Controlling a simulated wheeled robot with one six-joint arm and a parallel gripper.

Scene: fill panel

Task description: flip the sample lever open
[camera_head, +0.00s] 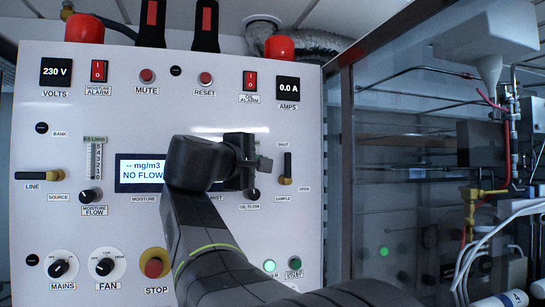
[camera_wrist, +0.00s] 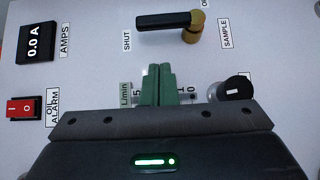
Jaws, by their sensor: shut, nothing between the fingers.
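The sample lever (camera_head: 288,165) is on the right side of the white panel, a black handle on a brass pivot. It stands upright, its handle pointing up toward the SHUT label; the OPEN label is to the lower right of the pivot. In the wrist view the lever (camera_wrist: 163,21) lies across the top, handle toward SHUT, brass pivot at its right end. My gripper (camera_head: 265,163) is just left of the lever in the head view. Its green fingers (camera_wrist: 158,84) are together and empty, below the lever in the wrist view and apart from it in the picture.
The oil-flow knob (camera_wrist: 236,88) is close right of my fingers, and a flow scale (camera_wrist: 126,96) is partly hidden behind them. The oil alarm switch (camera_head: 250,81) is above my gripper. A display (camera_head: 138,174) is partly covered by my arm. Pipes (camera_head: 470,205) stand right of the panel.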

